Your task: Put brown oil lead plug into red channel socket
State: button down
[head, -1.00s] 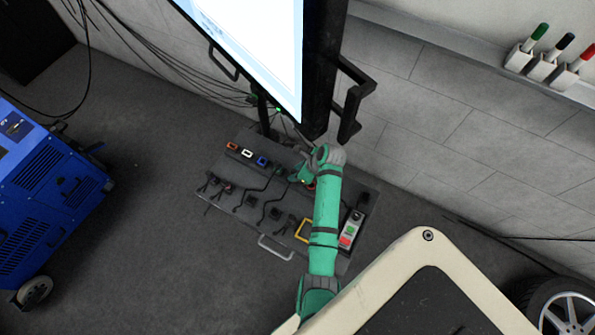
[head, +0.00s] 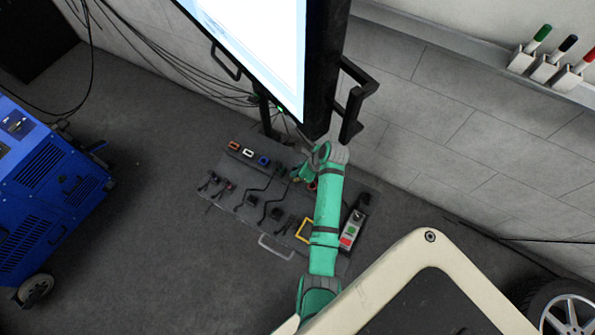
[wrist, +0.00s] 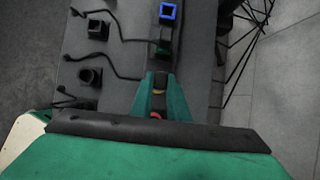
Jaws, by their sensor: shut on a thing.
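My gripper (wrist: 160,96) is shut in the wrist view, its green fingers over the panel. A small yellowish-brown piece (wrist: 158,91), probably part of the brown oil lead plug, shows between the fingers; most of it is hidden. A red patch (wrist: 155,115) shows nearer the palm, perhaps the red channel socket; I cannot tell whether plug and socket touch. In the head view my gripper (head: 303,177) is at the right of the socket row, largely covered by my wrist.
An orange socket (head: 234,145), a white socket (head: 248,153) and a blue socket (head: 263,161) line the panel's back. Several black plugs with leads lie in front. A yellow frame (head: 305,230) and a button box (head: 351,228) stand right. The monitor (head: 250,45) overhangs behind.

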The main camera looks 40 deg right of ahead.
jog(key=shift+r, duration=1.5)
jog(key=s+a, duration=0.3)
jog(key=a, duration=0.4)
jog(key=shift+a, duration=0.25)
dwell(0.6)
jog(key=shift+s, duration=0.1)
jog(key=s+d, duration=0.3)
jog(key=s, duration=0.3)
jog(key=shift+s, duration=0.4)
dwell(0.8)
jog(key=w+d, duration=0.3)
jog(key=d, duration=0.4)
jog(key=shift+d, duration=0.2)
dwell(1.1)
jog(key=shift+w+a, duration=0.15)
